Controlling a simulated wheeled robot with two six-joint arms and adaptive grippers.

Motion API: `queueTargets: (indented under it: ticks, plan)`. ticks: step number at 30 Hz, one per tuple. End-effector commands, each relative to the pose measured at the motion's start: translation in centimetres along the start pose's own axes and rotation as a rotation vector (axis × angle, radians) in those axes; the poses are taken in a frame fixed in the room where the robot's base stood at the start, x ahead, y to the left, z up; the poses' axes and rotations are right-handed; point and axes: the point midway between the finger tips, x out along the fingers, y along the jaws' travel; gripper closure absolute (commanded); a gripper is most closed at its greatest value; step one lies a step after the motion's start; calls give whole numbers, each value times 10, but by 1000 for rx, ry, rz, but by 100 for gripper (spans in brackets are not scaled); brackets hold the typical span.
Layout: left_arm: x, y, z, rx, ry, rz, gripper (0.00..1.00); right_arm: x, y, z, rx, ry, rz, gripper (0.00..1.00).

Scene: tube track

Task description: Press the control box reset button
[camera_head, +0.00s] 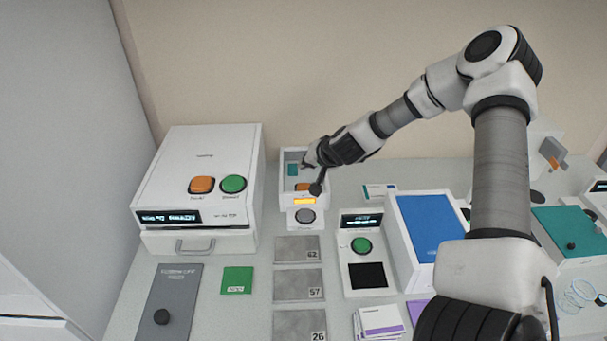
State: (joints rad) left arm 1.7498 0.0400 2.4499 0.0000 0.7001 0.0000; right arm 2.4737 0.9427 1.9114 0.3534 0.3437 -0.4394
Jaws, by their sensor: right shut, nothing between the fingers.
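A small white box (285,180) stands at the back of the table with an orange button (302,187), a lit yellow strip and a grey round button (305,216) at its front. My right gripper (317,188) is shut and empty, its tip pointing down over this box, beside the orange button and above the grey one. I cannot tell whether it touches either. A larger white machine (205,165) at left has an orange button (201,185), a green button (233,184) and a display. Labels are too small to read, so I cannot tell which button is the reset. My left gripper is not in view.
Grey numbered plates (297,250) lie in front of the small box. A unit with a green button (362,245) and a blue-topped box (430,225) stand to the right. A green card (237,280) and a dark panel (170,295) lie front left. My right arm spans the right side.

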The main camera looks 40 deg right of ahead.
Motion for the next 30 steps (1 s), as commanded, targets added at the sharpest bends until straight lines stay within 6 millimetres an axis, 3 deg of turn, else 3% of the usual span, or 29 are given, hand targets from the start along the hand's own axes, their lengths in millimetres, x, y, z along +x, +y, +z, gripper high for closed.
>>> queueTargets:
  ticks: [1, 3, 9, 30]
  plan:
    - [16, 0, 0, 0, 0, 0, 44, 11, 8, 8, 0, 0, 0, 100]
    - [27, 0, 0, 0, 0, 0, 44, 18, 13, 13, 0, 0, 0, 100]
    - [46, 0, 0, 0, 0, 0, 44, 32, 24, 24, 0, 0, 0, 100]
    - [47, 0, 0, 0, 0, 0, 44, 34, 24, 24, 0, 0, 0, 100]
